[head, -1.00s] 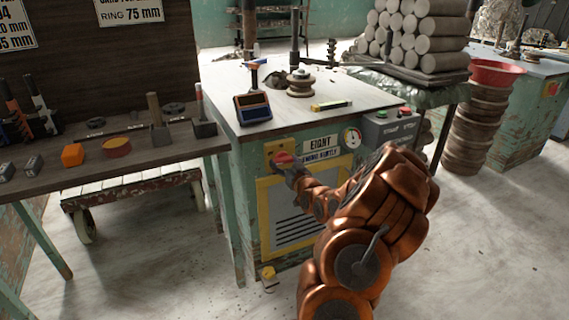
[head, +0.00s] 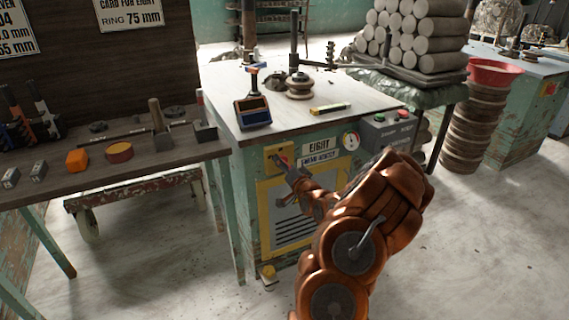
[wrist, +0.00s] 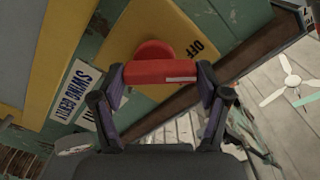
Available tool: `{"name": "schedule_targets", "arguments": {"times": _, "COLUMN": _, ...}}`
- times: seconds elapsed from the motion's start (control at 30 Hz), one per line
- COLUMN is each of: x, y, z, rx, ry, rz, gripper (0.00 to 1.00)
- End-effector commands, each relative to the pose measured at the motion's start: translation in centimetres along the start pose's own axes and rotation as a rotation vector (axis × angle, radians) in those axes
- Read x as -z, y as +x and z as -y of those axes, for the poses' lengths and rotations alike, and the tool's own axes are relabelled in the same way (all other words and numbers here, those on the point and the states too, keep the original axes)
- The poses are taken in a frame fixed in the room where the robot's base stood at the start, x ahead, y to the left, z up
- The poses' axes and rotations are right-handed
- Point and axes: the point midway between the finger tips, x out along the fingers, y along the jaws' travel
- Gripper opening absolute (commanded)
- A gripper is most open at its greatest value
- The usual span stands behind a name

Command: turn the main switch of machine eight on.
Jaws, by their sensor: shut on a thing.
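Machine eight (head: 245,215) is the green cabinet with an "EIGHT" sign (head: 322,145) on its front. Its main switch is a red handle (wrist: 160,72) on a yellow plate (wrist: 128,38), and the plate also shows in the head view (head: 269,156). In the wrist view the word "OFF" stands on the plate, up and right of the handle. My gripper (wrist: 161,78) has one finger at each end of the handle's red bar and is shut on it. In the head view my gripper (head: 287,165) hides most of the switch. The switch's exact setting cannot be told.
A grey box (head: 390,130) with green and red buttons is right of the gauge (head: 351,140). The white top (head: 340,90) carries a blue-faced device (head: 253,111) and a spindle (head: 299,84). A dark tool bench (head: 130,168) stands close on the left.

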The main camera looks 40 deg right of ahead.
Motion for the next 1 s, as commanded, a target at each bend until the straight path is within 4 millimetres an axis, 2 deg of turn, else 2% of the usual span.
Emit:
{"name": "schedule_targets", "arguments": {"times": 0.6, "x": 0.18, "y": 0.00, "z": -0.17, "rx": -0.001, "ry": 0.555, "rz": 0.002, "gripper": 0.40}}
{"name": "schedule_targets", "arguments": {"times": 1.0, "x": 0.21, "y": 0.01, "z": -0.26, "rx": 0.000, "ry": 0.747, "rz": 0.003, "gripper": 0.40}}
